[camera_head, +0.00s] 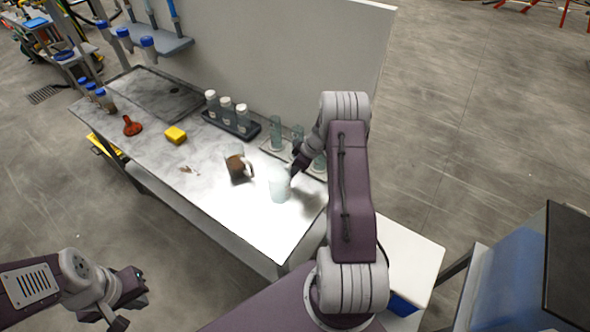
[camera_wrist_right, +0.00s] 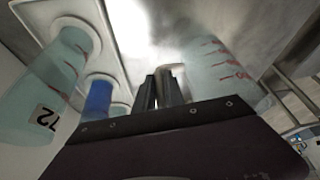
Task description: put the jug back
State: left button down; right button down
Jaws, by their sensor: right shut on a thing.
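A clear, pale blue jug (camera_head: 279,185) is at the near right part of the bench, upright. My right gripper (camera_head: 298,166) is at its right side. In the right wrist view the same jug (camera_wrist_right: 222,72), with red marks, shows beside the fingers (camera_wrist_right: 163,90), which are shut on its pale handle (camera_wrist_right: 177,70). I cannot tell whether the jug's base touches the bench. A second jug (camera_head: 237,162) with brown contents stands just left of it. My left gripper (camera_head: 134,299) is empty, its fingers apart, off the bench at the lower left.
A rack (camera_head: 231,125) of white-capped bottles stands at the bench's back. Clear cylinders (camera_head: 275,131) stand on a pale tray at the right, partly behind my right arm. A yellow block (camera_head: 175,135) and a red funnel (camera_head: 131,126) lie left. The bench front (camera_head: 225,205) is clear.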

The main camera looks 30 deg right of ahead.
jog(key=shift+w+d+f, duration=0.1)
jog(key=shift+f, duration=0.55)
jog(key=shift+f+b, duration=0.15)
jog(key=shift+b, duration=0.2)
jog(key=c, duration=1.4)
grip_release()
